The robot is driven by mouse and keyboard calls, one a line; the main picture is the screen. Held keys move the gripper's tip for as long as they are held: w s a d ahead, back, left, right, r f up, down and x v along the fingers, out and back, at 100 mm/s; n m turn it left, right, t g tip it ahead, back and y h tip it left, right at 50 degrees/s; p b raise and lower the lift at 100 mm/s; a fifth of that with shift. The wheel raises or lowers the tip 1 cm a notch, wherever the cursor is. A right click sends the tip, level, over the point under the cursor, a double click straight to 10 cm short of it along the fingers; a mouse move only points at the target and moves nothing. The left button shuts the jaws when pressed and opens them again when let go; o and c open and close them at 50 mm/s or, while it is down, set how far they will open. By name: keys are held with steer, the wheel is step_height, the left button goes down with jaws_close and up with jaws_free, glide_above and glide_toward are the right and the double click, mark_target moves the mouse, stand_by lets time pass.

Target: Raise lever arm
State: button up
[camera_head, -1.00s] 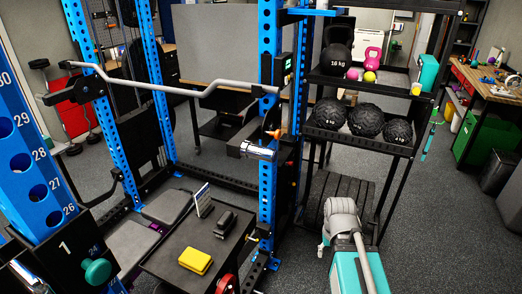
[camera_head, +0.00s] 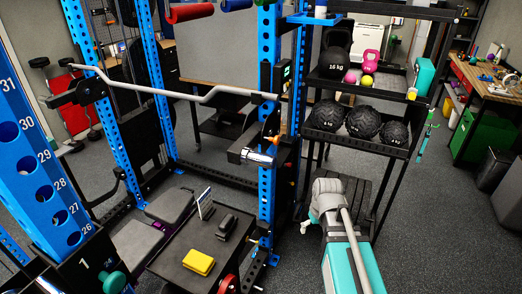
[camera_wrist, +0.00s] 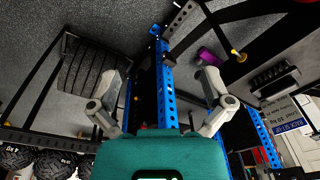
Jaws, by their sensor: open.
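The likely lever arm (camera_head: 248,156) is a short black bar with a chrome end, low on the front blue rack upright (camera_head: 267,190). An orange knob (camera_head: 272,140) sits beside it. I cannot make out the lever arm surely in the wrist view. My gripper (camera_wrist: 160,76) is open, with its two grey fingers spread and nothing held. The blue perforated upright shows between and beyond the fingers in the wrist view (camera_wrist: 167,95). In the head view my arm is at the lower right, apart from the lever arm; its fingers are mostly hidden there.
A black side table (camera_head: 185,262) carries a yellow block (camera_head: 199,262). A bent bar (camera_head: 178,93) spans the rack.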

mark_target(262, 156)
steer(key=w+a+r+n+t+y+p, duration=0.1)
steer(key=w+a+r+n+p, duration=0.4)
steer(key=r+p, duration=0.5)
steer(key=w+a+r+n+t+y+p, duration=0.1)
steer(key=w+a+r+n+p, duration=0.5)
steer(key=w+a+r+p, duration=0.4)
step_height(262, 156, up, 4)
steer(key=shift+w+a+r+t+y+p, duration=0.15)
steer(key=shift+w+r+t+y+p, duration=0.2)
steer(key=shift+w+p, duration=0.3)
steer(key=shift+f, duration=0.3)
steer(key=b+x, duration=1.2)
steer(key=x, duration=0.1)
steer(key=shift+a+f+b, duration=0.15)
steer(key=shift+f+b, duration=0.1)
steer(key=shift+b, duration=0.05)
